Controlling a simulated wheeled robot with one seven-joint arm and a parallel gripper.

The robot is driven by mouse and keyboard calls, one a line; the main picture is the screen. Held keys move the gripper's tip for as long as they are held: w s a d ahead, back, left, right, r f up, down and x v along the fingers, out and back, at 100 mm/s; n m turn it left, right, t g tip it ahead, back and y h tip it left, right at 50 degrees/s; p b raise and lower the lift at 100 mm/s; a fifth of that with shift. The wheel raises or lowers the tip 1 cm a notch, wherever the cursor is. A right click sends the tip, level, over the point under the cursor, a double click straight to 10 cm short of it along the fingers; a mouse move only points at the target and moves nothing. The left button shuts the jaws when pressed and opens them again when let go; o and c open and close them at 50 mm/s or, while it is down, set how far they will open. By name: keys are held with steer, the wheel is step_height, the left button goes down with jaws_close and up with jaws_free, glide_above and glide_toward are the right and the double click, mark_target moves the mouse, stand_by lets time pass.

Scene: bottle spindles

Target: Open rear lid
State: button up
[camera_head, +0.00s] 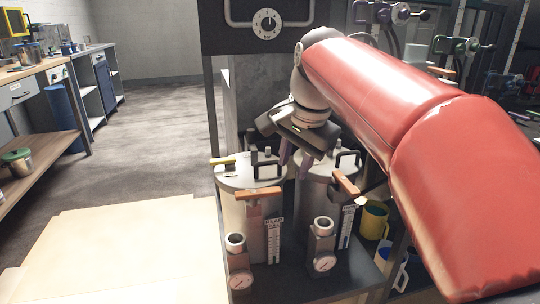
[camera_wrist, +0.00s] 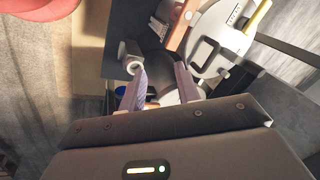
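Two grey metal cylinders stand side by side in the head view. The left one has a round lid (camera_head: 240,174) with a black handle (camera_head: 267,168), and the right one has a similar lid (camera_head: 318,172) with a black handle (camera_head: 346,158).
Orange levers (camera_head: 258,193) (camera_head: 346,184) and a yellow lever (camera_head: 222,161) project at the lids. A yellow mug (camera_head: 374,220) and a white-blue mug (camera_head: 390,266) sit at right. A pale board (camera_head: 120,250) lies left; open floor lies behind.

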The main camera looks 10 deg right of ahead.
mark_target(272, 161)
steer(key=w+a+r+m+g, duration=0.1)
steer(key=w+r+m, duration=0.2)
steer(key=w+m, duration=0.55)
steer(key=shift+n+h, duration=0.3)
steer(key=shift+n, duration=0.35)
steer(key=b+x, duration=0.1)
steer(key=x, duration=0.1)
steer(key=w+b+x, duration=0.1)
steer(key=x, duration=0.2)
steer(key=b+x, duration=0.1)
steer(key=x, duration=0.2)
steer(key=shift+w+a+r, duration=0.2)
steer(key=shift+w, duration=0.05)
jaws_close()
